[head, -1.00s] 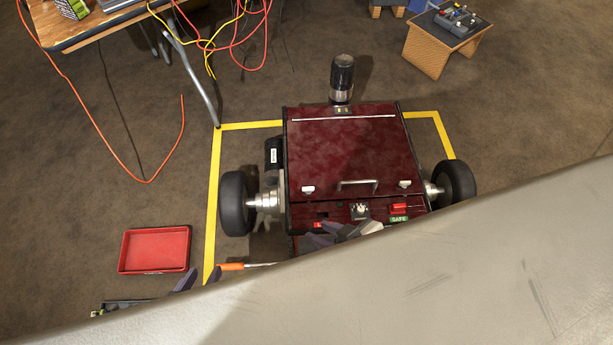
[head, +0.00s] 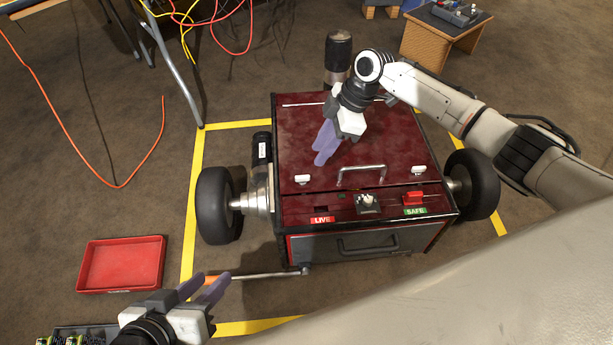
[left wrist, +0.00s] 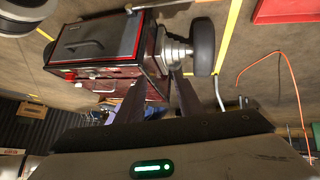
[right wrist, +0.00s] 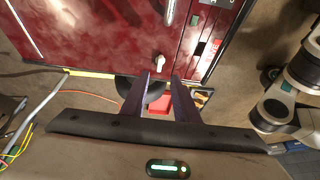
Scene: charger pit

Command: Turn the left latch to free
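The left latch (head: 303,180) is a small white piece at the front left of the dark red lid (head: 310,120). It also shows in the right wrist view (right wrist: 160,61), just beyond the fingertips. My right gripper (head: 322,158) is over the lid, up and behind the left latch in the head view. Its fingers stand apart with nothing gripped, and no contact with the latch shows.
A lid handle (head: 361,172) and a right latch (head: 418,171) sit beside the left latch. A switch (head: 367,203) and red key piece (head: 413,197) are on the front ledge. A red tray (head: 122,264) is at left.

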